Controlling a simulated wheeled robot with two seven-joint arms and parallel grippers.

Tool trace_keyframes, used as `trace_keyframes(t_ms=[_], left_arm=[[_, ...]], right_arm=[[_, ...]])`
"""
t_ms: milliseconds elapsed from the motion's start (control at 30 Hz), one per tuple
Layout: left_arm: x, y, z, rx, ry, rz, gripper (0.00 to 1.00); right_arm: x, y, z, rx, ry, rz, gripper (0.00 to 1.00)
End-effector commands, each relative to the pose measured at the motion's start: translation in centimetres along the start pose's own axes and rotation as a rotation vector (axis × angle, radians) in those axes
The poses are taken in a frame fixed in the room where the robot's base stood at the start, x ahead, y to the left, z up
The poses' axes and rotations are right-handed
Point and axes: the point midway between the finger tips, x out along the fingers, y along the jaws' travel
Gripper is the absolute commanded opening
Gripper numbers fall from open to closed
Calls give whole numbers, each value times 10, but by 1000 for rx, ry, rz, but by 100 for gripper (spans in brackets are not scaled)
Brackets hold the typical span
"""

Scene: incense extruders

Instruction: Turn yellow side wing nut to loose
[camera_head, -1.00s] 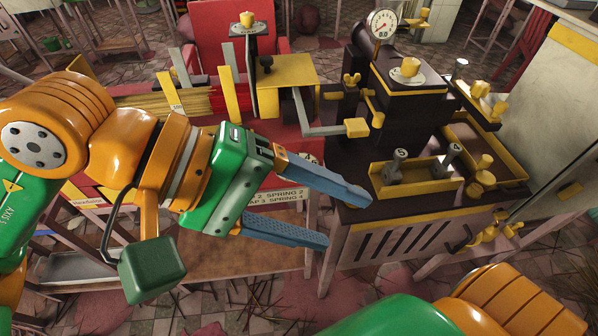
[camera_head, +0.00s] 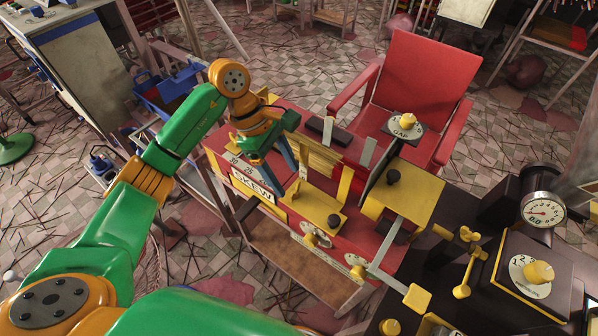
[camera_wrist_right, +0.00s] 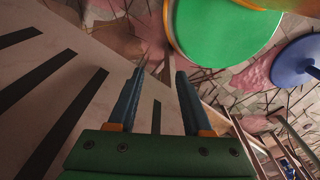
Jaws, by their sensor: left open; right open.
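In the head view, a small yellow wing nut (camera_head: 468,235) sits on the dark press at right. I cannot tell if it is the side one. My left gripper (camera_head: 274,172) is at the left end of the red machine (camera_head: 292,130), beside its SKEW label (camera_head: 252,186), far from that wing nut. Its blue fingers are apart and point down, with nothing clearly between them. My right gripper (camera_wrist_right: 161,76) shows in the right wrist view, open and empty, beside a pale slotted panel (camera_wrist_right: 60,80). The head view does not show it.
The dark press carries a gauge (camera_head: 543,211) and a yellow knob (camera_head: 538,272). A yellow lever end (camera_head: 417,297) sticks out between the machines. A red chair (camera_head: 425,85) stands behind. A blue bin (camera_head: 172,92) is at left.

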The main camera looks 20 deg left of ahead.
Motion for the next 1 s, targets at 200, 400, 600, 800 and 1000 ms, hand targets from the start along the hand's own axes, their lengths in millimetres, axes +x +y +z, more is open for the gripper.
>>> trace_keyframes(t_ms=[200,400,600,800,1000], left_arm=[[34,0,2,2,-3,-2,70],[40,0,1,5,-2,2,70],[40,0,1,6,-2,2,38],[40,0,2,5,-2,2,2],[40,0,1,-24,-2,16,2]], right_arm=[[-10,-7,-1,3,0,-12,50],[-10,-6,-1,2,-1,-9,50],[-10,-3,-1,1,-1,-5,50],[-10,-2,0,0,-1,-3,50],[-8,-1,0,0,-1,-2,50]])
